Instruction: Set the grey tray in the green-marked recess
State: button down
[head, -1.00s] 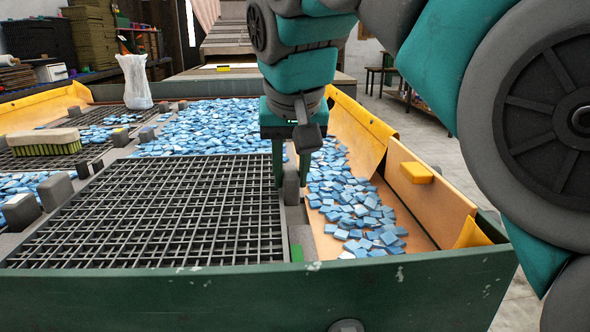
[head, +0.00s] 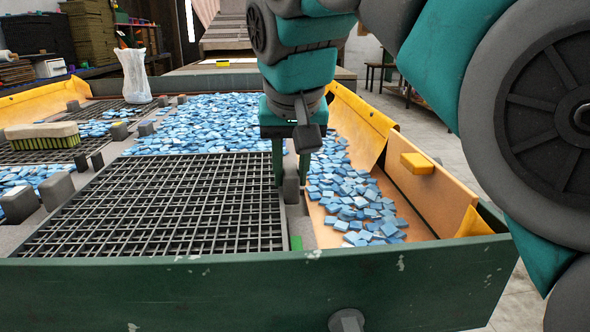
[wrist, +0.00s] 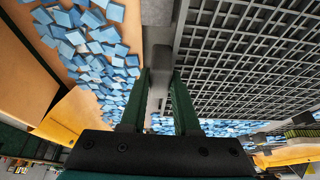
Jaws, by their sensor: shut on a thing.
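The grey tray (head: 160,205) is a wide open grid lying over the near middle of the bed; it fills the upper right of the wrist view (wrist: 250,60). My gripper (head: 291,180) points down at the tray's right side. Its green fingers are shut on an upright grey grip block (head: 291,190) at that edge, which shows between the fingers in the wrist view (wrist: 160,75). A small green mark (head: 296,242) sits by the tray's near right corner. The recess floor is mostly hidden under the grid, so I cannot tell whether the tray is seated.
Loose blue tiles (head: 355,205) lie right of the tray and behind it. An orange side wall (head: 430,190) with a yellow block (head: 417,163) bounds the right. The green front wall (head: 250,290) is nearest. A brush (head: 41,135) and white bag (head: 134,75) stand left.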

jog(key=shift+f+b, duration=0.55)
jog(key=shift+f, duration=0.45)
jog(key=c, duration=0.6)
grip_release()
jog(key=shift+o, duration=0.2)
jog(key=shift+r, duration=0.1)
jog(key=shift+v, duration=3.8)
jog(key=shift+s, duration=0.2)
